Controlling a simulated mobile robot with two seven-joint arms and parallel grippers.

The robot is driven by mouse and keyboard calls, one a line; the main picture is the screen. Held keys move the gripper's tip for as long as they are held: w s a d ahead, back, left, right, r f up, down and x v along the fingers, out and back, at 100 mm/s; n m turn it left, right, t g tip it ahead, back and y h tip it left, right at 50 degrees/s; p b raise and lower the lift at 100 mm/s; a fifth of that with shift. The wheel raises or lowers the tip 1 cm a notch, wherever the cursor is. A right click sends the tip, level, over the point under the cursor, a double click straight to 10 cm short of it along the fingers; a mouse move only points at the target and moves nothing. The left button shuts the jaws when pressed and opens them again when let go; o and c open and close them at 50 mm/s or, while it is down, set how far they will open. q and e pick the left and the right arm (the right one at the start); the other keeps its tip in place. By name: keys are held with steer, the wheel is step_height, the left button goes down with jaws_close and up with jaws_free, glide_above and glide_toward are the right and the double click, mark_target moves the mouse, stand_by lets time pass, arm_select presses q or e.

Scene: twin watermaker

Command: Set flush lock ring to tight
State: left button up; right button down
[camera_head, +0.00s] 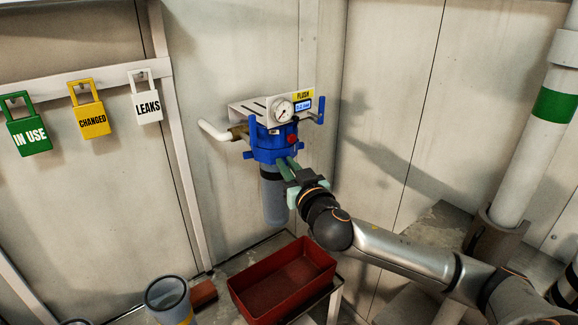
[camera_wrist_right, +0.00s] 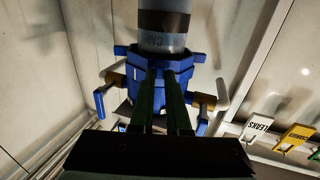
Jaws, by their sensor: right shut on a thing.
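The flush unit has a blue lock ring (camera_head: 265,153) below its blue head, above the grey filter bowl (camera_head: 274,199). The ring also shows in the right wrist view (camera_wrist_right: 127,66), where the bowl (camera_wrist_right: 164,30) rises above it. My right gripper (camera_head: 287,163) reaches up to the ring from the lower right. In the right wrist view its two long fingers (camera_wrist_right: 163,72) are close together at the ring's near side. It is shut on the ring, and the fingers hide the gripped part. My left gripper is not in view.
A pressure gauge (camera_head: 282,110), a red knob (camera_head: 292,139) and a FLUSH label (camera_head: 303,95) sit above the ring. A white pipe (camera_head: 213,131) enters from the left. A red tray (camera_head: 282,282) stands below. IN USE, CHANGED and LEAKS tags (camera_head: 148,107) hang at left.

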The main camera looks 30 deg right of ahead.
mark_target(270, 160)
steer(key=a+m+h, duration=0.1)
steer(key=h, duration=0.1)
steer(key=w+a+m+g+h+b, duration=0.1)
steer(key=m+h, duration=0.1)
steer(key=shift+a+g, duration=0.25)
steer(key=shift+g, duration=0.05)
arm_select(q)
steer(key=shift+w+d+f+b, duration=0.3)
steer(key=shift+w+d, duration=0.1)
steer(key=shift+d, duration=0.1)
arm_select(e)
steer(key=shift+w+a+r, duration=0.1)
steer(key=shift+a+r, duration=0.05)
steer(key=shift+a, duration=0.2)
steer(key=c, duration=0.9)
jaws_free()
steer(key=shift+w+a, duration=0.15)
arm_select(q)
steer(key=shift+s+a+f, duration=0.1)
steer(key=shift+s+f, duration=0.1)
